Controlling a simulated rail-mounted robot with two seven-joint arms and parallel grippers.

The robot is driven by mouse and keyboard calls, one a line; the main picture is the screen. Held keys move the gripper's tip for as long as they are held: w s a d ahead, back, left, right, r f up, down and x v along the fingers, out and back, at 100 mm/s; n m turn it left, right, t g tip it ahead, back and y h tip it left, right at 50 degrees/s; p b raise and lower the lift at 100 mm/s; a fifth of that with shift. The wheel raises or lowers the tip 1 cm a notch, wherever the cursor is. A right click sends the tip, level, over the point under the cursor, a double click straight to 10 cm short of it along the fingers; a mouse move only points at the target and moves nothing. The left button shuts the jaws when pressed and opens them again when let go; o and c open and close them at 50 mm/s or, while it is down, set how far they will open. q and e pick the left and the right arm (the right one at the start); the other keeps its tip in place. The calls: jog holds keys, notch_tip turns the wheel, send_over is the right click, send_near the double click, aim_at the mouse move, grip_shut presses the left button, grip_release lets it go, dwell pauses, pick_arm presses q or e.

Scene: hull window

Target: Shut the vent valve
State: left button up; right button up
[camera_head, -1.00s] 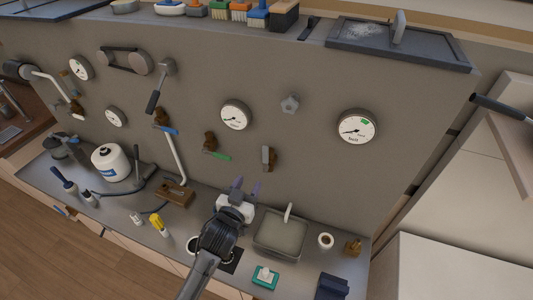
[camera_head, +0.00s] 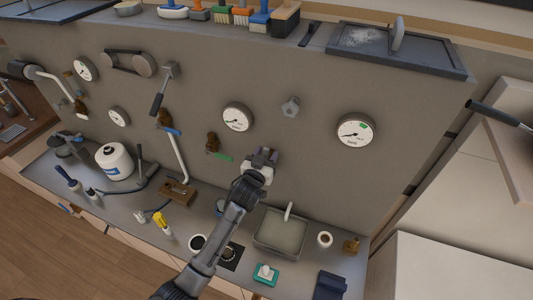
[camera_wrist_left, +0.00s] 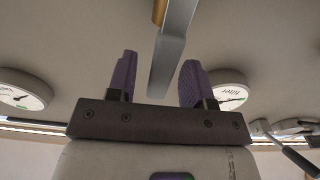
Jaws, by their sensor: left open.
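Several small valves with brown bodies sit on the grey wall panel. One has a green lever (camera_head: 220,156), another a blue lever (camera_head: 170,130). A third, with a flat grey lever, is hidden behind my left gripper (camera_head: 264,158) in the head view. In the left wrist view this grey lever (camera_wrist_left: 172,55) hangs from a brass-coloured part (camera_wrist_left: 160,12). It reaches down between the two purple-padded fingers of my open left gripper (camera_wrist_left: 158,72), with gaps on both sides. I cannot read which valve is the vent. My right gripper is out of view.
Round gauges (camera_head: 237,117) (camera_head: 356,131) and a grey knob (camera_head: 290,107) are on the panel around the gripper.

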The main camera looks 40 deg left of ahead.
pick_arm(q)
jog(key=shift+w, duration=0.15)
jog(key=shift+c, duration=0.4)
grip_shut()
